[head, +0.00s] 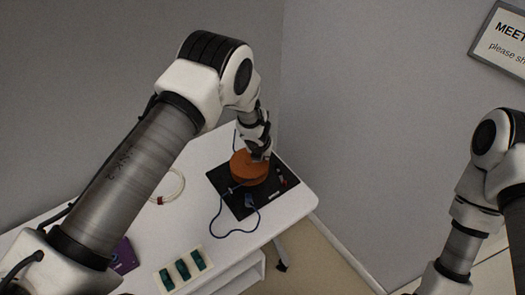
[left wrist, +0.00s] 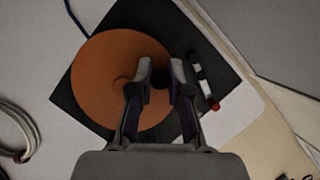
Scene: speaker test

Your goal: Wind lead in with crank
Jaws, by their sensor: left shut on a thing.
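An orange reel (head: 243,168) sits on a black base plate (head: 231,202) on the white table. It also shows in the left wrist view as a round orange disc (left wrist: 112,72) on the black plate (left wrist: 80,112). A thin blue lead (head: 214,222) loops over the plate and table to a dark blue piece (head: 250,201) near the reel. My left gripper (head: 260,154) is over the reel's edge. In the left wrist view its fingers (left wrist: 160,76) are shut on a small dark piece, seemingly the crank knob, mostly hidden between them. My right gripper is out of view.
A coiled pale cable (head: 175,190) lies left of the plate. A tray with several green pieces (head: 182,270) and a purple box (head: 123,255) stand at the table's front. The white table (head: 290,207) has bare room right of the plate.

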